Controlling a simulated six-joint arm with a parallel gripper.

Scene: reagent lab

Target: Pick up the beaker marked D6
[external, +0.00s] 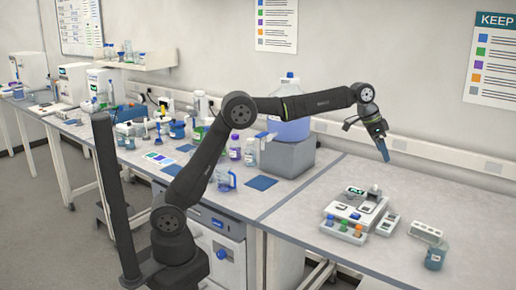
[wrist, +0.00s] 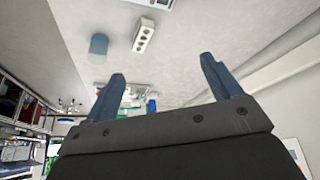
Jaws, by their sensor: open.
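A small beaker with blue-grey contents (external: 434,259) stands at the right end of the bench. It also shows in the wrist view (wrist: 99,46), at the upper left. No D6 mark is legible on it. Another beaker-like vessel with blue (external: 226,181) stands near the bench's front edge, left of centre; its mark is also unreadable. My gripper (external: 384,154) is high above the right part of the bench, pointing down, apart from both vessels. In the wrist view its two blue fingers (wrist: 162,70) are spread with nothing between them.
A white rack with holes (external: 426,232) stands right beside the right-hand beaker. A white device with coloured buttons (external: 358,212) is left of it. A large jug of blue-violet liquid (external: 290,112) sits on a grey block (external: 287,155). Bare bench lies behind the device.

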